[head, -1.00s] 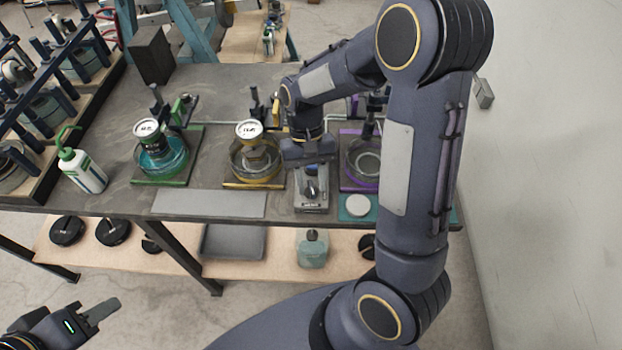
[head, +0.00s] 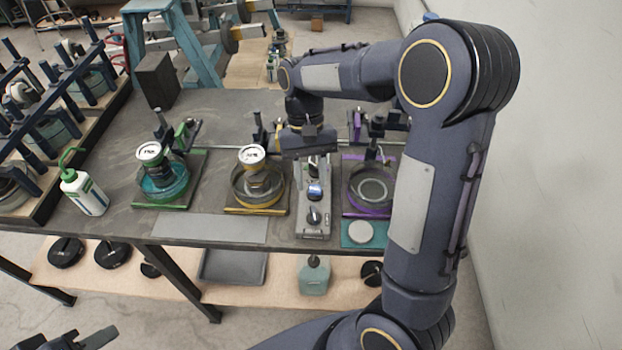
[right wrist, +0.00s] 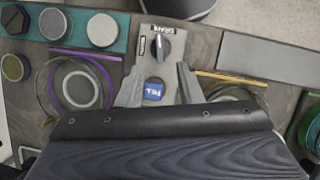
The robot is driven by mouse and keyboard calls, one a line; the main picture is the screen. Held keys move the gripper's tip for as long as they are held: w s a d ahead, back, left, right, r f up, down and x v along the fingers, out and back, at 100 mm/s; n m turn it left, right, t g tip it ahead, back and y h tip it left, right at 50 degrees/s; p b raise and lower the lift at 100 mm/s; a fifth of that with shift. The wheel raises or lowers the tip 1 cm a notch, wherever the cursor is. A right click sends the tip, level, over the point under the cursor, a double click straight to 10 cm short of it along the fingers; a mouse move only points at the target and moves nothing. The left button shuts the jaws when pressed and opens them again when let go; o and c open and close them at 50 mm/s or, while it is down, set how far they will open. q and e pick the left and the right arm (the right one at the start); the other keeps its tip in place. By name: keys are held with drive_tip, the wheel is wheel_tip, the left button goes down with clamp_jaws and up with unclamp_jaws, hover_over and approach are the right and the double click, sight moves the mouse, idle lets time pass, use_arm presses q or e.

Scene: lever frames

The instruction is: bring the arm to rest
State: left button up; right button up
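My right gripper (head: 312,158) hangs over the back end of a grey control box (head: 313,222) on the bench. In the right wrist view its two fingers (right wrist: 159,72) are spread with nothing between them. Below and between them show the box's blue button (right wrist: 153,89), marked FILL, and its dark knob (right wrist: 160,46). The blue button also shows in the head view, in front of the gripper. My left gripper (head: 82,341) is only partly in view at the bottom left, away from the bench; its opening is unclear.
Glass dishes stand on a green-edged plate (head: 172,207), a yellow-edged plate (head: 255,211) and a purple-edged plate (head: 367,213). A white bottle (head: 85,193) and a dark block (head: 157,80) stand at left. A grey strip (head: 210,227) lies at the front edge. A wall is at right.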

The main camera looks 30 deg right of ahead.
idle(0.6)
drive_tip(key=s+a+r+n+t+y, duration=0.1)
drive_tip(key=s+r+t, duration=0.1)
drive_tip(key=s+t, duration=0.3)
drive_tip(key=s+a+r+n+t+y, duration=0.1)
drive_tip(key=s+r+t, duration=0.2)
drive_tip(key=s, duration=0.7)
drive_tip(key=shift+s+a+t, duration=0.2)
drive_tip(key=shift+s+t, duration=0.2)
drive_tip(key=shift+t, duration=0.5)
